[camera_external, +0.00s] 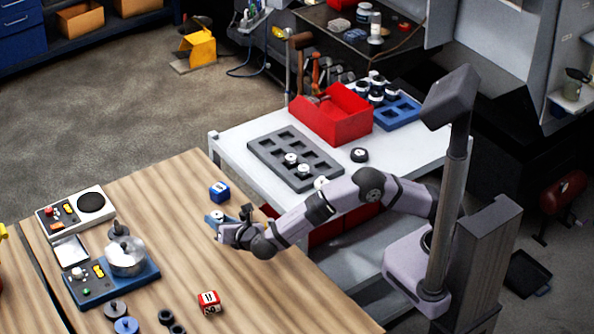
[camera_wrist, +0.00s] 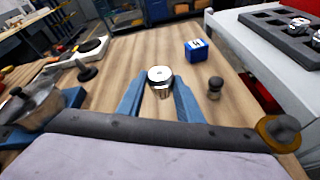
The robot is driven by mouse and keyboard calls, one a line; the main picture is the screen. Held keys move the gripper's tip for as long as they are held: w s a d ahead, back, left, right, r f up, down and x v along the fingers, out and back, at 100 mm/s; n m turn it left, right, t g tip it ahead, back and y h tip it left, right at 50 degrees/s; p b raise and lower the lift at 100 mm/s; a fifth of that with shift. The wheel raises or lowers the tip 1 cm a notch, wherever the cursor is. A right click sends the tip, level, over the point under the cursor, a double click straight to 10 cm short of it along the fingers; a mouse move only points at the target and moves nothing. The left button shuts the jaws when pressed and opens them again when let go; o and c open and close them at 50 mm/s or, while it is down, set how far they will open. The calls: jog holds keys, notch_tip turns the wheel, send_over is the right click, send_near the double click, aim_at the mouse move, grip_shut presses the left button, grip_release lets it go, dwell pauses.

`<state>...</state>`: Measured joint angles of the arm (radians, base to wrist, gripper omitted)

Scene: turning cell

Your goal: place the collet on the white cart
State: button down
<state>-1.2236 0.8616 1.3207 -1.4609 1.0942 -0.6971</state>
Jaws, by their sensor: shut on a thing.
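The collet (camera_wrist: 160,77), a small metal piece with a pale round top and tapered body, sits upright between the two blue fingers of my gripper (camera_wrist: 159,97) in the wrist view. My gripper (camera_external: 216,221) is shut on it over the wooden table in the external view, where the collet (camera_external: 217,214) shows only as a small pale spot. Its height above the wood is hard to judge. The white cart (camera_external: 415,150) stands beyond the table, right of my gripper. Its edge also shows at upper right in the wrist view (camera_wrist: 232,32).
The cart carries a grey slotted tray (camera_external: 265,150) with several small pieces, a red bin (camera_external: 335,118) and a blue rack (camera_external: 404,108). A blue numbered cube (camera_external: 219,191) and a red cube (camera_external: 208,302) sit on the table (camera_external: 150,195). The cart's right front is partly clear.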

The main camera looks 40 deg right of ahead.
aim_at(219, 218)
jog(key=shift+r, duration=2.25)
